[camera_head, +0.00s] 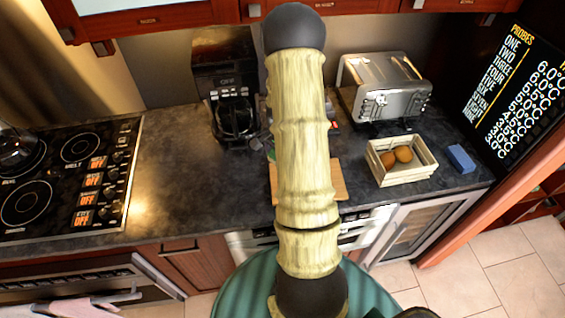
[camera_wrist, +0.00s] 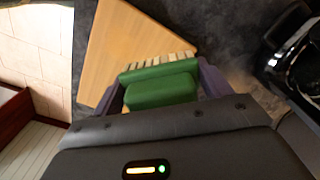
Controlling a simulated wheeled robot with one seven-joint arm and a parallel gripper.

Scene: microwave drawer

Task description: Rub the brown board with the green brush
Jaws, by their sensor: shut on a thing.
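The brown board (camera_head: 341,181) lies on the dark countertop near its front edge, partly hidden behind my arm in the head view. In the wrist view the board (camera_wrist: 125,45) fills the upper middle. The green brush (camera_wrist: 160,85) is held between the two fingers of my gripper (camera_wrist: 163,90), with its pale bristles pointing toward the board. The bristles overlap the board's lower right edge in this view. I cannot tell whether they touch it. In the head view my arm hides the gripper and the brush.
A coffee machine (camera_head: 229,90) stands behind and left of the board. A toaster (camera_head: 384,88) is at the back right. A crate (camera_head: 403,174) with round brown items and a blue block (camera_head: 461,158) are to the right. A stovetop (camera_head: 68,180) is at left. Bare counter lies between the stovetop and the board.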

